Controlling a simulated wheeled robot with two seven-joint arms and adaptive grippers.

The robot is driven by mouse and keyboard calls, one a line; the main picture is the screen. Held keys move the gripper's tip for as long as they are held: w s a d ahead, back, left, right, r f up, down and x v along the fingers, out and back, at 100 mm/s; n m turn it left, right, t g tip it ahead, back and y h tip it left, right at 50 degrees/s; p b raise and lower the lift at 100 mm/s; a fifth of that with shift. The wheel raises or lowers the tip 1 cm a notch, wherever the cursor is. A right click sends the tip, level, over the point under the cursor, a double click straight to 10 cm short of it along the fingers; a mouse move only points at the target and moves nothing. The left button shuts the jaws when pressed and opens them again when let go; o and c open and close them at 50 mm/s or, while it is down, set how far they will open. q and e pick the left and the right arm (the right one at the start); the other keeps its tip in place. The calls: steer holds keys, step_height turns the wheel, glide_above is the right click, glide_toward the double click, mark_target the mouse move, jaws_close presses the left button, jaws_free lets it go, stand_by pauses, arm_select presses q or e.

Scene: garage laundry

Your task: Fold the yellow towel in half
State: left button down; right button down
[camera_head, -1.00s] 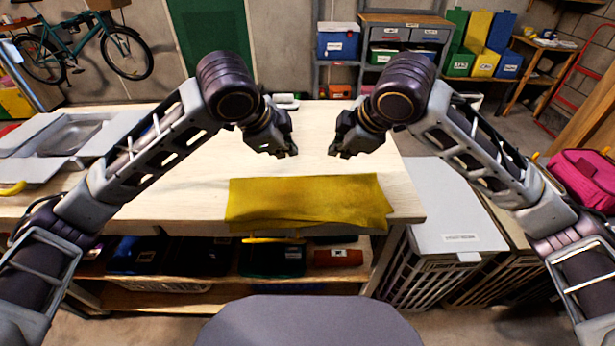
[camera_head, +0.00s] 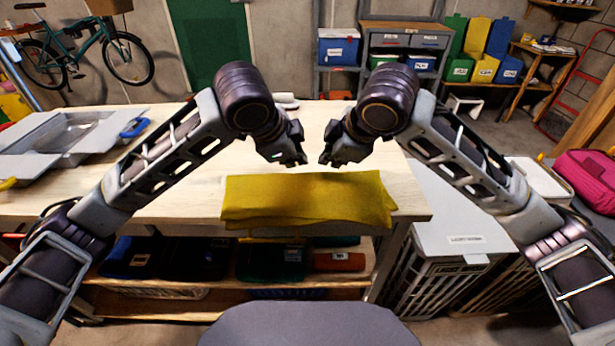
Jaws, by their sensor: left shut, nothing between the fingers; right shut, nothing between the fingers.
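The yellow towel (camera_head: 306,199) lies as a wide flat strip along the front edge of the wooden table, with layers showing at its right end and its front part at the table edge. My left gripper (camera_head: 300,162) is shut and empty just above and behind the towel's far edge, near its middle. My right gripper (camera_head: 325,160) is shut and empty close to the right of the left one, also behind the towel's far edge. Neither gripper holds the towel. I cannot tell how far above the tabletop the fingertips are.
The wooden table (camera_head: 180,201) has bare room left of the towel. A grey open case (camera_head: 35,140) stands at its left end. Lidded grey hampers (camera_head: 450,235) stand right of the table.

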arm_select(q)
steer(key=shift+f, duration=0.1)
arm_select(e)
steer(key=shift+f, duration=0.1)
